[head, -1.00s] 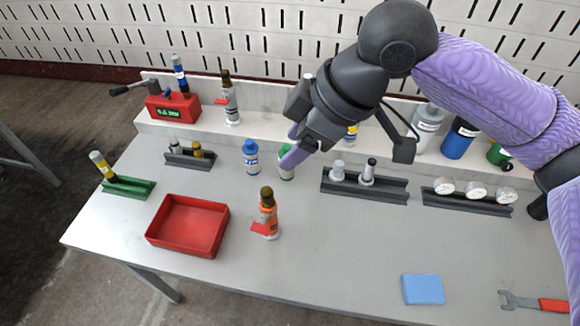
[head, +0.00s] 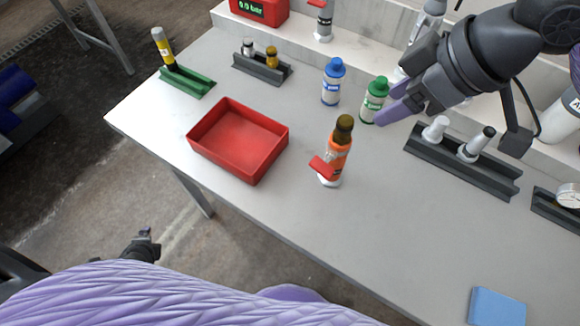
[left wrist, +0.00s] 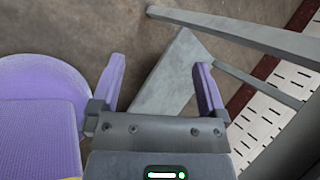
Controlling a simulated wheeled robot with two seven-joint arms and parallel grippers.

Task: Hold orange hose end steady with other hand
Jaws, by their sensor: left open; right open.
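The orange hose end (head: 338,158), with a dark brown top, a red lever and a pale base, stands upright on the grey table (head: 325,225), right of the red tray. My right gripper (head: 398,100) is open and empty above the table, beyond and right of the orange hose end, overlapping the view near the green-capped bottle. My left gripper (head: 146,238) is off the table's front edge, low and left, well apart from the hose end. In the left wrist view my left gripper (left wrist: 158,66) is open with nothing between its fingers.
The red tray (head: 250,172) sits near the front edge. Blue-capped (head: 332,90) and green-capped (head: 373,105) bottles stand behind the hose end. Dark racks (head: 462,165) are to the right. A blue block (head: 497,307) lies front right. The table's front middle is clear.

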